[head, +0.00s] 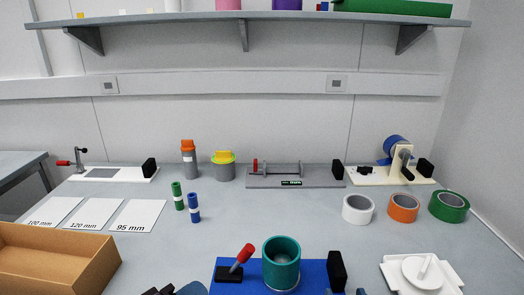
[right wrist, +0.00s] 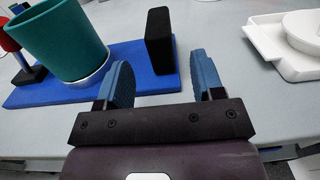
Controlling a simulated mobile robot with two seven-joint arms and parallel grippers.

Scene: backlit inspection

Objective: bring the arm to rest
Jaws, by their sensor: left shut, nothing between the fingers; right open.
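My left gripper (head: 190,288) shows only as a dark and blue piece at the bottom edge of the head view, left of the blue board. It is shut and empty. My right gripper (right wrist: 164,80) is open in the right wrist view, its two blue fingers apart with nothing between them. Its fingers are in front of the near right part of the blue board (right wrist: 135,88), close to a black block (right wrist: 159,40). In the head view only small tips of the right gripper (head: 346,292) show at the bottom edge. Most of both arms is out of view.
On the blue board stand a teal cup (head: 281,265) and a red-handled clamp (head: 240,258). A white tray (head: 395,270) lies at right, a cardboard box (head: 108,255) at left. Tape rolls (head: 403,208) and fixtures (head: 262,182) stand further back. The middle of the table is clear.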

